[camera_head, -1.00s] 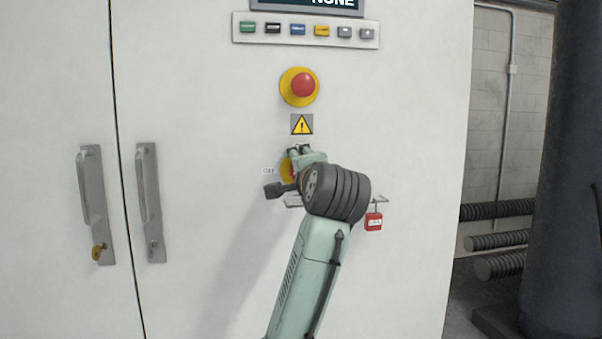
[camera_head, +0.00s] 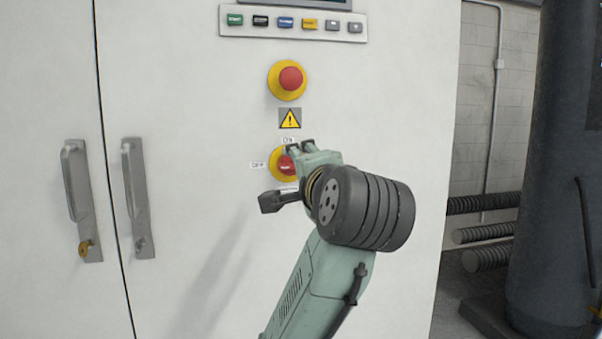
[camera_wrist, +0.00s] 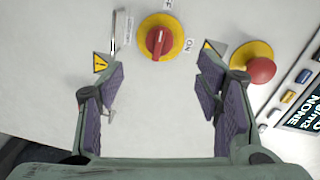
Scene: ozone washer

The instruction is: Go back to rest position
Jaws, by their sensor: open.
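My gripper (camera_wrist: 160,98) is open and empty in the wrist view, its two dark-padded fingers spread apart with bare white panel between them. Beyond the fingertips is a red rotary switch on a yellow disc (camera_wrist: 178,42), with an "ON" label beside it. In the head view my gripper (camera_head: 300,148) points at the cabinet, in front of and partly over the same switch (camera_head: 277,166). The switch is apart from the fingers in the wrist view. My arm rises from the bottom of the head view.
The white cabinet (camera_head: 190,90) carries a red emergency button (camera_head: 290,78), a warning sign (camera_head: 290,118) and a row of coloured buttons (camera_head: 286,22). Two door handles (camera_head: 78,190) (camera_head: 137,190) stand out on the left. A dark column (camera_head: 560,150) and ribbed pipes (camera_head: 487,235) are at the right.

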